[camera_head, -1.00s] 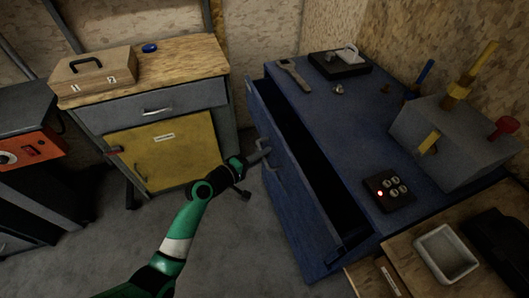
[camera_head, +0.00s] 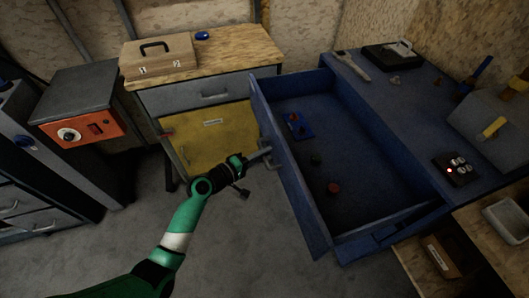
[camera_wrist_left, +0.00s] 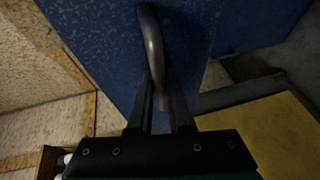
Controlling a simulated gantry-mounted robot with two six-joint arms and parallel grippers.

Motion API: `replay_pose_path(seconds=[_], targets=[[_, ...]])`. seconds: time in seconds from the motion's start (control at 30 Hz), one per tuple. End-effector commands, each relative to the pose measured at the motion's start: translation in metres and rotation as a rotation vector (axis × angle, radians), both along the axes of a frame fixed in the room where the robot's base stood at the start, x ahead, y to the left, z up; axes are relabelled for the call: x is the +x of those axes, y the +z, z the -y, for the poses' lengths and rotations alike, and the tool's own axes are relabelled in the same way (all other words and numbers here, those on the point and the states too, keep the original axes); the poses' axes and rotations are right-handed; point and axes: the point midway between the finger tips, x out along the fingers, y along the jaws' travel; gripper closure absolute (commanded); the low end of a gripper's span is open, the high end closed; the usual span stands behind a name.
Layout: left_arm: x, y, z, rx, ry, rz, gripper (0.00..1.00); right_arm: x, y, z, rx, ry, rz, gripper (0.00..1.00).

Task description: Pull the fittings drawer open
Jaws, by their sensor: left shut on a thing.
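The fittings drawer (camera_head: 291,185) is a blue drawer in the blue cabinet, pulled well out, so its inside shows. Its grey bar handle (camera_head: 268,155) is on the front face. My left gripper (camera_head: 263,154) is shut on this handle. In the left wrist view the curved handle (camera_wrist_left: 153,45) runs down between the two fingers (camera_wrist_left: 162,105), against the blue drawer front (camera_wrist_left: 100,45). My right gripper is in neither view.
A yellow-doored cabinet (camera_head: 215,138) stands behind. Open floor (camera_head: 240,255) lies in front of the drawer.

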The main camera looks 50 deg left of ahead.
Motion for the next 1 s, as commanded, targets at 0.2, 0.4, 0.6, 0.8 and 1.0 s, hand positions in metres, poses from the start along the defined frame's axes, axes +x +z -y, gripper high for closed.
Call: replay_pose_path(seconds=[0.2, 0.4, 0.6, 0.8, 1.0], targets=[[-0.0010, 0.0004, -0.0008, 0.000, 0.001, 0.001, 1.00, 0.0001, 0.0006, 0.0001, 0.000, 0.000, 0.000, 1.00], [-0.0009, 0.0002, -0.0007, 0.000, 0.000, 0.001, 1.00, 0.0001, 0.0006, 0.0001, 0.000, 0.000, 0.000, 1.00], [-0.0009, 0.0001, -0.0005, 0.000, 0.000, 0.000, 0.63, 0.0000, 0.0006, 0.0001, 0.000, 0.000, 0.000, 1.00], [-0.0009, -0.0002, -0.0004, 0.000, 0.000, 0.000, 0.53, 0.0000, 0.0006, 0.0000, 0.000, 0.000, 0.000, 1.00], [-0.0046, 0.0007, -0.0009, -0.001, 0.001, -0.002, 0.53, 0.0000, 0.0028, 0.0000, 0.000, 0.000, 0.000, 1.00]])
